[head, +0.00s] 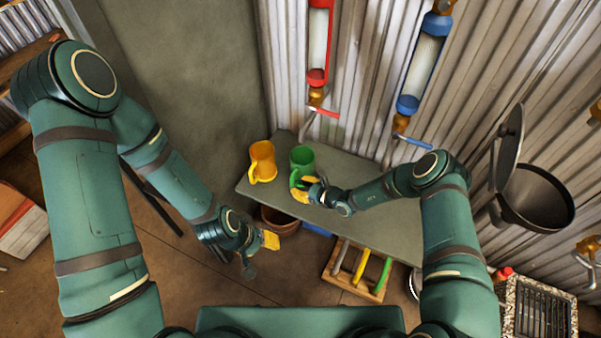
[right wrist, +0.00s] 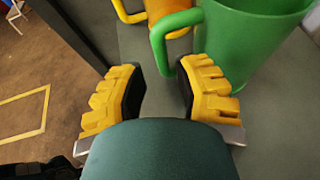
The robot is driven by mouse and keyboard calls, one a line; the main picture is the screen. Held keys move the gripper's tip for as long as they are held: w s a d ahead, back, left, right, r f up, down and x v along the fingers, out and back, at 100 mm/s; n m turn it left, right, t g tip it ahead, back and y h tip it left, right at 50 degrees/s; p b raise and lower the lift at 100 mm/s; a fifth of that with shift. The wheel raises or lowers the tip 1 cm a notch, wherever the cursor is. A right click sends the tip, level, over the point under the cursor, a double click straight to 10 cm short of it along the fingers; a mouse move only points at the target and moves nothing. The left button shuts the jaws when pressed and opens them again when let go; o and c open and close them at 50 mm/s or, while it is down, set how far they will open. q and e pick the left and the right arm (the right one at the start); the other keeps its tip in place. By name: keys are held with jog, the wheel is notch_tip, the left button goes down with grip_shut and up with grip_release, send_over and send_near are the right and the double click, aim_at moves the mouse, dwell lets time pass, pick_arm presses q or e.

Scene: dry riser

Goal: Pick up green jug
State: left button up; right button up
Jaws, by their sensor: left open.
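The green jug (head: 302,160) stands upright on the grey table, right of the yellow jug (head: 262,160). In the right wrist view the green jug (right wrist: 245,40) is at the upper right, its top cut off, with its handle reaching left. My right gripper (head: 304,189) is at the jug's near side. In the right wrist view its two yellow fingers (right wrist: 160,88) are apart, with the lower end of the handle just ahead of the gap. I cannot tell whether they touch it. My left gripper (head: 262,246) is open and empty, low in front of the table.
The grey table (head: 350,172) is clear to the right of the jugs. A corrugated wall with red (head: 318,45) and blue (head: 424,65) tube fixtures stands behind it. A brown pot (head: 280,222) and a wooden crate (head: 345,284) with coloured bars are below the front edge.

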aim_at(293, 185)
jog(key=b+x, duration=0.1)
jog(key=x, duration=0.2)
jog(key=shift+w+a+f, duration=0.25)
jog(key=shift+f, duration=0.1)
jog(key=shift+w+a+f+b, duration=0.1)
jog(key=shift+w+a+b, duration=0.2)
jog(key=shift+a+b, duration=0.1)
grip_shut()
